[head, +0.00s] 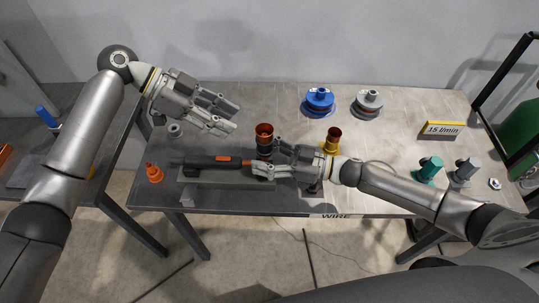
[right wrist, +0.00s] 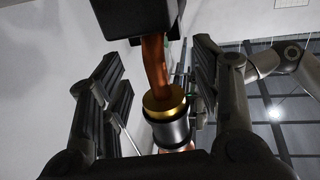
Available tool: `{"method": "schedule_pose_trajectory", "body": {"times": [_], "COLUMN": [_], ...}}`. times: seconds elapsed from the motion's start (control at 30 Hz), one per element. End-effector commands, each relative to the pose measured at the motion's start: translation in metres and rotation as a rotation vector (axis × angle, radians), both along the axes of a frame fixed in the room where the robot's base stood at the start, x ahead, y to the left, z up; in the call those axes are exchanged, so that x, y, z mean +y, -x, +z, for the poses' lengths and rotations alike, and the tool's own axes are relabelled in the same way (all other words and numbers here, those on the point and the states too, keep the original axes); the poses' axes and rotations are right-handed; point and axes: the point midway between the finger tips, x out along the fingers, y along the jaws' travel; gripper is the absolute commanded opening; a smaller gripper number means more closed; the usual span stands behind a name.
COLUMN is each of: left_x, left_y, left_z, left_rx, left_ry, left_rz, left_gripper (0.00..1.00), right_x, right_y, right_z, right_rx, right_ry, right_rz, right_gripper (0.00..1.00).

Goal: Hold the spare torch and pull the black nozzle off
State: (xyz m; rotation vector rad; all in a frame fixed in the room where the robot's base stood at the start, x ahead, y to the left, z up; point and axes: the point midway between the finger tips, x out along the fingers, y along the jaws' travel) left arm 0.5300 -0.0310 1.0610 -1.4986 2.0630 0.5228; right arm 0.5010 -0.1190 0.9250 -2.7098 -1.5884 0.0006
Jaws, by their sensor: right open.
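The torch (head: 205,162), dark with an orange patch, lies along a grey-green rest on the table in the head view. In the right wrist view its black body (right wrist: 120,15) is at the top, with a bent copper neck (right wrist: 155,60), a brass ring and a dark metallic nozzle (right wrist: 170,130) below. My right gripper (head: 262,163) is at the torch's right end and hides the nozzle in the head view. Its open fingers (right wrist: 160,70) stand on both sides of the neck and nozzle, with gaps visible. My left gripper (head: 230,116) is open and empty, above the table behind the torch.
Behind my right gripper stand a copper cup on a dark base (head: 264,132) and one on a yellow base (head: 334,136). An orange cone (head: 154,173) is left of the torch. Blue (head: 319,99) and grey (head: 368,102) spools stand at the back. Teal and grey fittings (head: 430,168) stand right.

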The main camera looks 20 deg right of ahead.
Motion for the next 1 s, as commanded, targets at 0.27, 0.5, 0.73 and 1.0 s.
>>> {"method": "schedule_pose_trajectory", "body": {"times": [0.27, 0.5, 0.73, 1.0], "left_x": [-0.0001, -0.0001, 0.0000, 0.0000], "left_y": [0.0000, 0.0000, 0.0000, 0.0000], "left_z": [0.0001, 0.0000, 0.0000, 0.0000], "left_rx": [0.000, 0.000, 0.000, 0.000], "left_ry": [0.000, 0.000, 0.000, 0.000], "left_rz": [0.000, 0.000, 0.000, 0.000], "left_gripper": [0.36, 0.36, 0.36, 0.36], "right_x": [-0.0003, -0.0005, -0.0004, -0.0004], "right_y": [0.0002, 0.0004, 0.0005, 0.0005], "right_z": [-0.0002, -0.0003, -0.0004, -0.0005], "right_rx": [0.000, 0.000, 0.000, 0.000], "right_ry": [0.000, 0.001, 0.001, 0.001], "right_rz": [0.000, 0.000, 0.000, 0.000], "right_gripper": [0.33, 0.03, 0.20, 0.29]}}
